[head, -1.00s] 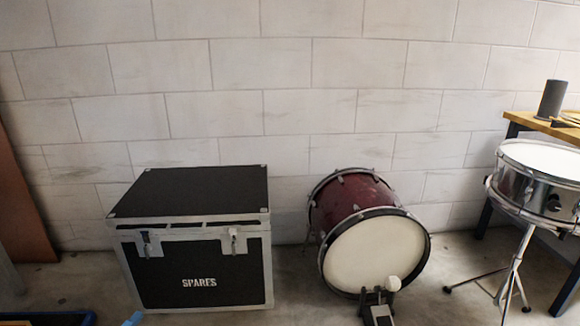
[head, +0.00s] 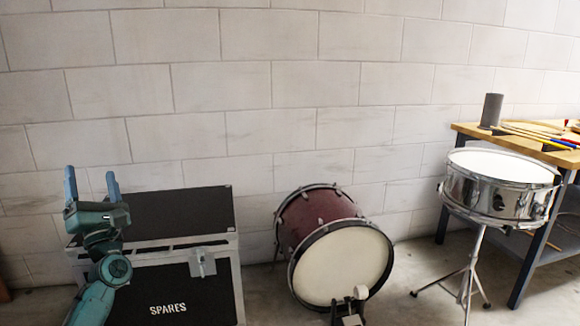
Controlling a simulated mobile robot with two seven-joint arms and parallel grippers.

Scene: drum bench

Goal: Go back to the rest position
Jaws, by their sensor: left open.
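My left gripper (head: 92,184) is at the left of the head view, raised in front of the black spares case. Its two blue fingers point up and stand apart, with nothing between them. The teal wrist and forearm below it hide part of the case's left side. My right gripper is not in the head view.
The closed spares case (head: 190,285) stands on the floor by the white block wall. A dark red bass drum (head: 342,262) with a pedal is right of it. A snare drum (head: 500,190) on a stand and a wooden bench (head: 470,130) are at the right.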

